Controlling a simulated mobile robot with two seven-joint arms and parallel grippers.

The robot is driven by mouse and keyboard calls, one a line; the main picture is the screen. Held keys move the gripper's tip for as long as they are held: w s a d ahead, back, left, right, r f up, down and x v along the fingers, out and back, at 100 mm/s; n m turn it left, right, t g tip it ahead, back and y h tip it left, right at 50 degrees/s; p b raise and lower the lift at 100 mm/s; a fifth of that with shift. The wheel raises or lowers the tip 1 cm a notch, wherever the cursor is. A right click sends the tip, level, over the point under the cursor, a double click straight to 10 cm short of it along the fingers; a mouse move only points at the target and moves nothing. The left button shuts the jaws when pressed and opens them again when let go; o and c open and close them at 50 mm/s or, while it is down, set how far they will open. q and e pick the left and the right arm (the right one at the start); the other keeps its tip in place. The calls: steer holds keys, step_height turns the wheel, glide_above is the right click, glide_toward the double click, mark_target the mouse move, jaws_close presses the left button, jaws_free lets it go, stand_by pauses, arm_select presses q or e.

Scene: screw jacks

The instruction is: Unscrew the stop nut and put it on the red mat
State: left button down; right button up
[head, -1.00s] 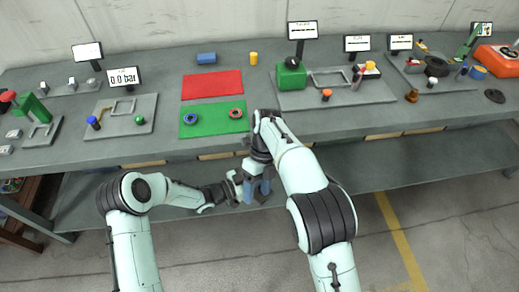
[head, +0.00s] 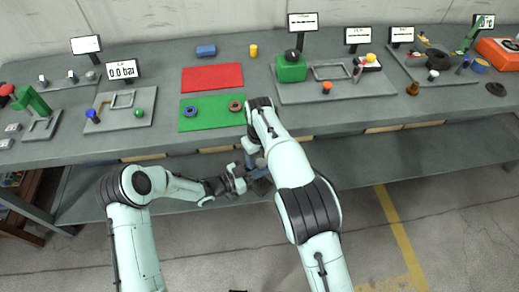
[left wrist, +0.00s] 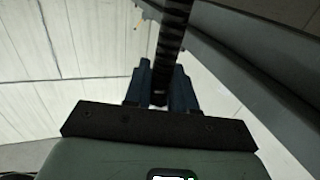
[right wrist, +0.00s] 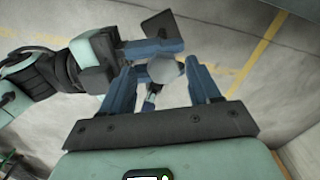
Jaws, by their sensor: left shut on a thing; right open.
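The red mat (head: 226,77) lies bare on the bench in the head view. My left gripper (head: 257,177) is in front of the bench edge, shut on a dark ribbed rod, which looks like a threaded spindle (left wrist: 174,38) in the left wrist view. My right gripper (right wrist: 163,85) is open close to the left gripper. A round grey part (right wrist: 166,69) shows between its blue fingers, with a dark square plate (right wrist: 159,25) beyond. I cannot tell whether the fingers touch the round part, or which part is the stop nut.
A green mat (head: 212,119) with a blue ring (head: 190,111) and a red ring (head: 235,106) lies in front of the red mat. A blue block (head: 206,50) and a yellow cylinder (head: 253,50) stand behind. Boards with fixtures flank the mats.

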steer(key=shift+f, duration=0.35)
